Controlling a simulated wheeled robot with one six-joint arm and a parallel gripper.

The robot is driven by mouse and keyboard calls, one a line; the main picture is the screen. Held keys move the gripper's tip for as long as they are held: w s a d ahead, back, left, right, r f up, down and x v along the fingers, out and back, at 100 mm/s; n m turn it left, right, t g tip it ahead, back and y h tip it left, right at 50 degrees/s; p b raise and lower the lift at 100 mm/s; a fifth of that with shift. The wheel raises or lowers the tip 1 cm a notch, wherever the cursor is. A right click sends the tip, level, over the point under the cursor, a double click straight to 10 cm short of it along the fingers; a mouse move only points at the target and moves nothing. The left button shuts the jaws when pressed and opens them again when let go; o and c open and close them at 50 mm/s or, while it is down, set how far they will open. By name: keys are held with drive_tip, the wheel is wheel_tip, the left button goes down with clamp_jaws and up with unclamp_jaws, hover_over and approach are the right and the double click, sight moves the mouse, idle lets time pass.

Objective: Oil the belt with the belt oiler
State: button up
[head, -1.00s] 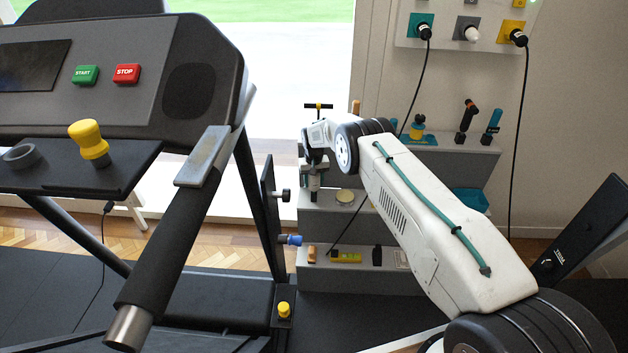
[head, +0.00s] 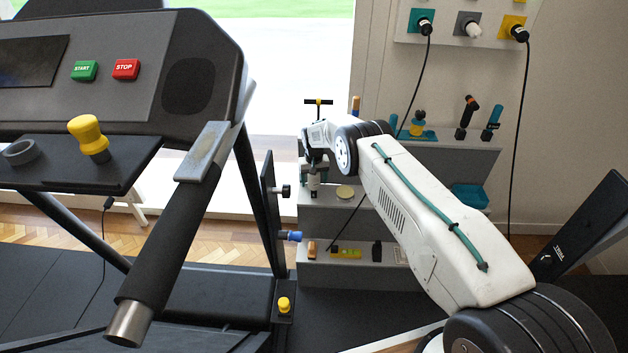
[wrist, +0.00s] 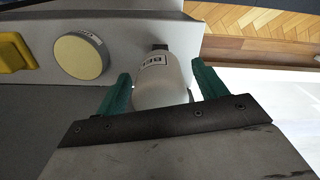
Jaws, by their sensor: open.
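The belt oiler, a white bottle (wrist: 160,84) with a label starting "BEL", stands on a grey shelf step in the wrist view. My gripper (wrist: 163,88) has its two green fingers apart, one on each side of the bottle; I cannot tell whether either touches it. In the head view my gripper (head: 314,172) is at the grey shelf, small and partly hidden by my own arm. The treadmill (head: 215,75) fills the left of the head view. Its belt is not clearly told apart from the dark surfaces low in the picture.
A round cream-topped tin (wrist: 80,56) and a yellow object (wrist: 14,52) are left of the bottle. The stepped grey shelf (head: 385,277) holds several small tools. The treadmill's handrail (head: 175,225) and post stand left of my arm. Cables hang from wall sockets behind.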

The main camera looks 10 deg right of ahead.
wheel_tip(320, 180, up, 8)
drive_tip(key=shift+f, duration=0.1)
idle(0.6)
